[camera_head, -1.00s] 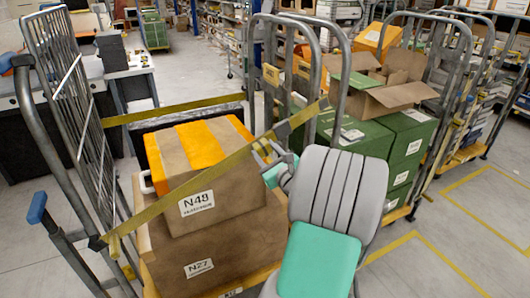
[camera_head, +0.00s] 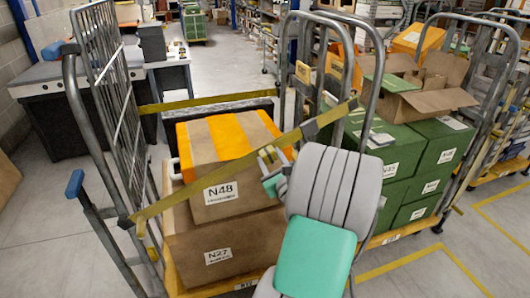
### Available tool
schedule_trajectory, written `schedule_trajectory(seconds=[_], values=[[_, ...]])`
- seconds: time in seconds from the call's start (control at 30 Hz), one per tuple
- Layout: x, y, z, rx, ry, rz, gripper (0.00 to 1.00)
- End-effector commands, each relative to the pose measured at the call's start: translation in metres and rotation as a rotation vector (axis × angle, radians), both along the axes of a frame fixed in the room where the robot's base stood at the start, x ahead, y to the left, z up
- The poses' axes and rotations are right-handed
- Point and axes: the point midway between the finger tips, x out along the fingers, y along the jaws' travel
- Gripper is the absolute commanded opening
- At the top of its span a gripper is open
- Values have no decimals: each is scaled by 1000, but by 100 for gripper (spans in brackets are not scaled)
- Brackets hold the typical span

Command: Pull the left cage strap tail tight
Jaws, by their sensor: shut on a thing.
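The left roll cage (camera_head: 122,130) holds two stacked brown boxes. A yellow strap (camera_head: 190,193) runs slantwise across its front, from the left frame up to the right frame, with a dark buckle (camera_head: 310,130) near its upper right end. A second yellow strap (camera_head: 205,103) crosses behind the boxes. My gripper (camera_head: 267,158) is just below the front strap, left of the buckle, in front of the upper box's right side. It is shut on what looks like the strap tail; the tail itself is small and partly hidden by my fingers and wrist.
The upper box N48 (camera_head: 222,207) with orange tape sits on box N27 (camera_head: 215,262). A second cage with green crates (camera_head: 438,150) and an open carton (camera_head: 425,100) stands close on the right. Clear floor (camera_head: 50,230) lies to the left.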

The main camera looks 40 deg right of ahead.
Motion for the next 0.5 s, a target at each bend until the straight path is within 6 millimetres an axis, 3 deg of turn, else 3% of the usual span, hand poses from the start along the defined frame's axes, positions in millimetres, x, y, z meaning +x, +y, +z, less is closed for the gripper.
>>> schedule_trajectory(seconds=[0.3, 0.33, 0.5], values=[[0, 3, -4, 7, 2, 1, 0], [0, 3, -4, 8, 2, 2, 48], [-1, 2, -4, 7, 3, 0, 62]])
